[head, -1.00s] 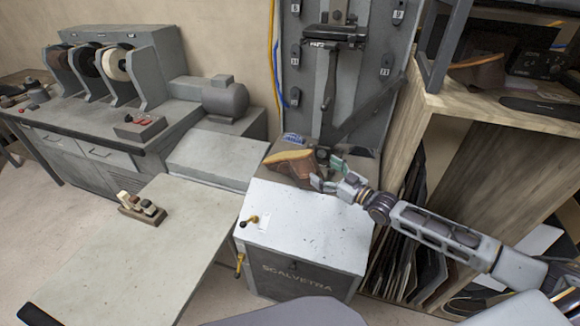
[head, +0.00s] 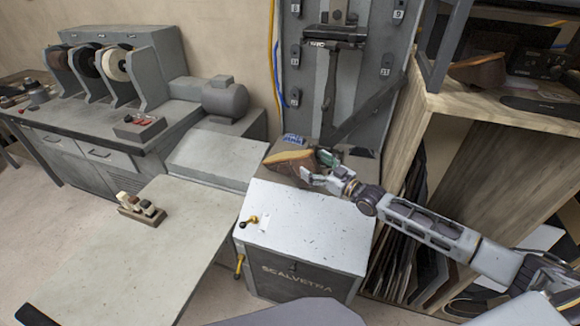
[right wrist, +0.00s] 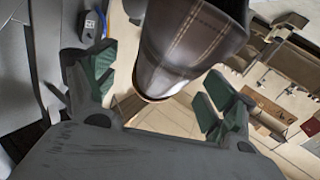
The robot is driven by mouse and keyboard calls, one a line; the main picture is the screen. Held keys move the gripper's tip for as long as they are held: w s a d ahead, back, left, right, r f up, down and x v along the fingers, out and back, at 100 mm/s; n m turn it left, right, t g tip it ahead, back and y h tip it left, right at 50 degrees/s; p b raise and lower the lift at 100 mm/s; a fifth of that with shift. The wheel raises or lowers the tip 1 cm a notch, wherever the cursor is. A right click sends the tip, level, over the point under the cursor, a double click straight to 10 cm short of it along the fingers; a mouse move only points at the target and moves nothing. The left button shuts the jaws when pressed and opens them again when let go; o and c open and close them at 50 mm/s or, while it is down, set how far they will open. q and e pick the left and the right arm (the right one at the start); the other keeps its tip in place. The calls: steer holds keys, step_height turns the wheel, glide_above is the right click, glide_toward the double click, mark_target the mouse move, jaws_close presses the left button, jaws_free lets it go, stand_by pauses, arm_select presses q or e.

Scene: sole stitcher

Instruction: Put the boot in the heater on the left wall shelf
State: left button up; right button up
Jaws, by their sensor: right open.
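A brown boot with a tan sole (head: 290,160) lies on its side on the stitcher (head: 300,220), below the upright grey column, its sole facing up and left. My right gripper (head: 318,168) is at the boot's right end. In the right wrist view the boot's brown stitched shaft (right wrist: 190,45) stands between the open green-padded fingers of my right gripper (right wrist: 155,95), with visible gaps on both sides. My left gripper is not in view. I cannot identify the heater or the left wall shelf in these frames.
A wooden shelf unit (head: 500,105) with another brown shoe (head: 478,70) stands at right. A grey bench with polishing wheels (head: 115,65) is at left. A pale table (head: 140,240) holds a small block with bottles (head: 140,208). A blue object (head: 293,138) lies behind the boot.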

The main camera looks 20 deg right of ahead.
mark_target(309, 161)
steer(key=shift+w, duration=0.1)
steer(key=shift+w+a, duration=0.35)
steer(key=shift+w, duration=0.2)
steer(key=shift+x, duration=1.7)
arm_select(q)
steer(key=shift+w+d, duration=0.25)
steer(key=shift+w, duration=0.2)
arm_select(e)
steer(key=shift+w+a, duration=0.1)
steer(key=shift+w, duration=0.05)
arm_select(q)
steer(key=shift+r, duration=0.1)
arm_select(e)
steer(key=c, duration=1.8)
steer(key=shift+o, duration=0.2)
steer(key=shift+r, duration=0.1)
